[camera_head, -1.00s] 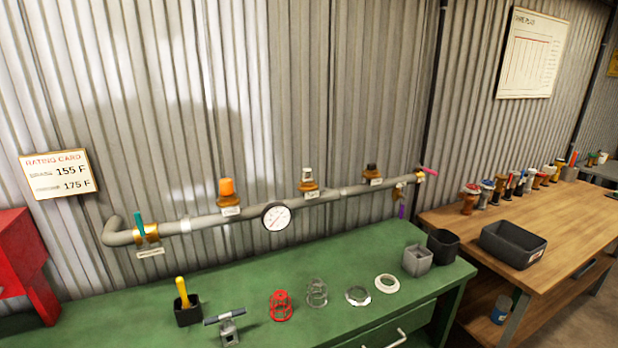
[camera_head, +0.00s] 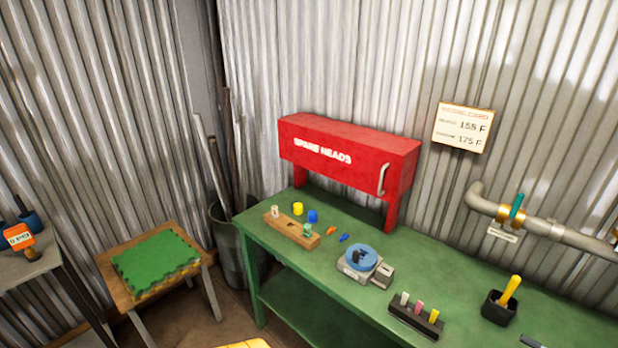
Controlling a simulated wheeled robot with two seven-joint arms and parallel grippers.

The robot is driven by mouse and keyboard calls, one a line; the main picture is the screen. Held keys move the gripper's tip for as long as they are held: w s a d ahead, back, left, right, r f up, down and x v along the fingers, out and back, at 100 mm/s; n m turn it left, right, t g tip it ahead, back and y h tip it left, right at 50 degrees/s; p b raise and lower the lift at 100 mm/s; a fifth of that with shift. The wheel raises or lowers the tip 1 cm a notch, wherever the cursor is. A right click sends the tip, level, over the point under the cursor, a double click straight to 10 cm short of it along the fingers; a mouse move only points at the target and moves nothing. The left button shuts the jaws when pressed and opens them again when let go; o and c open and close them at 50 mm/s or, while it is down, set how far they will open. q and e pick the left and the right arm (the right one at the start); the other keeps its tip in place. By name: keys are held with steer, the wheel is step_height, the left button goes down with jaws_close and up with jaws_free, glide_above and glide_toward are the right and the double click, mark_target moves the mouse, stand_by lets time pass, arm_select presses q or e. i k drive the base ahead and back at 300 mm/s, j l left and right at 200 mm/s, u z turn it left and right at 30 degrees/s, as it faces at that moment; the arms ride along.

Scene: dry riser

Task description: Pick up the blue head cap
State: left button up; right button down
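A small blue cap (camera_head: 313,216) stands on the green bench top, near the left end. It is beside a small yellow cap (camera_head: 298,208) and just behind a wooden block (camera_head: 291,230) that holds small pieces. A smaller blue piece (camera_head: 344,237) and an orange piece (camera_head: 330,230) lie to its right, too small to make out.
A red "SPARE HEADS" cabinet (camera_head: 345,152) on legs stands behind the caps. A grey device with a blue round top (camera_head: 360,258), a dark rack (camera_head: 416,316) and a black cup (camera_head: 499,306) stand rightward. A stool with a green mat (camera_head: 156,262) is left.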

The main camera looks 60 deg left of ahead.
mark_target(312, 214)
steer(key=k+j, duration=0.1)
steer(key=j, duration=0.3)
steer(key=k+j, duration=0.15)
steer(key=j, duration=0.25)
steer(key=k+j+u, duration=0.1)
steer(key=j, duration=0.3)
steer(key=k+j, duration=0.15)
steer(key=j, duration=0.25)
steer(key=k+j, duration=0.1)
steer(key=j, duration=0.3)
